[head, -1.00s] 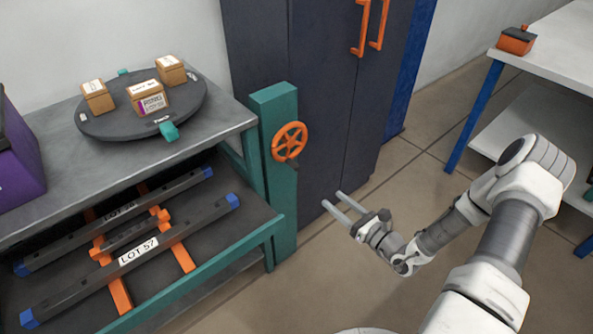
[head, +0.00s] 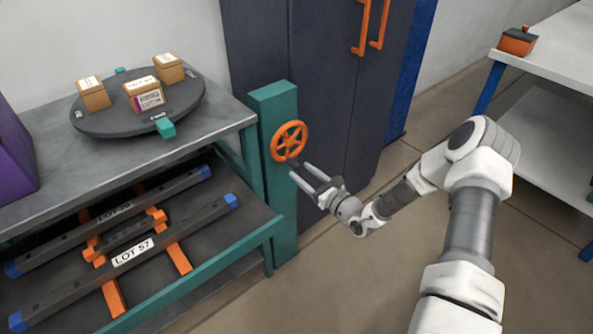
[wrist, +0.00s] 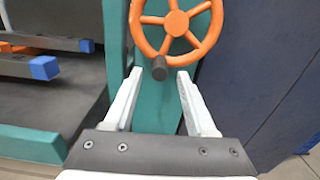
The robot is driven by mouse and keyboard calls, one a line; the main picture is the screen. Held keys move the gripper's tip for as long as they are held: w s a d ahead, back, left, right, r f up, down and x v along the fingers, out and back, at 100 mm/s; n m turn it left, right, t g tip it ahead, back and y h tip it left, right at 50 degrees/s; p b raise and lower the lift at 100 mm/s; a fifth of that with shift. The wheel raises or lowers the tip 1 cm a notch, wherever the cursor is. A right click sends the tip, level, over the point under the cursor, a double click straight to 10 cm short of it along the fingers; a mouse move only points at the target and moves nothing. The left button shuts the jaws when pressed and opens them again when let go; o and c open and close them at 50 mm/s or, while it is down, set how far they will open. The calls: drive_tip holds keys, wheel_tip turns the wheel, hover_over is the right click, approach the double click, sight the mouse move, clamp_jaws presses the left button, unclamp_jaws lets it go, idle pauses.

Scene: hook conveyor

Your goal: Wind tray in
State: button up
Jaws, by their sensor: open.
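An orange handwheel (head: 289,140) with a dark crank knob is mounted on a teal post (head: 275,100) at the bench's right end. It also shows in the wrist view (wrist: 176,22), where its dark knob (wrist: 159,67) points towards me from the wheel's lower rim. My gripper (head: 299,172) is open and empty, just below and in front of the wheel. In the wrist view the fingertips (wrist: 159,76) lie on either side of the knob; I cannot tell whether they reach around it. The lower tray (head: 205,262) of the bench holds dark bars with blue ends, one labelled LOT 57.
A round dark turntable (head: 110,121) with small boxes stands on the bench top. A purple box (head: 15,155) is at the left edge. A dark cabinet (head: 325,90) stands behind the post. A white table (head: 560,45) with an orange box is at right. The floor between is clear.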

sight(298, 169)
drive_tip(key=shift+x, duration=1.7)
clamp_jaws()
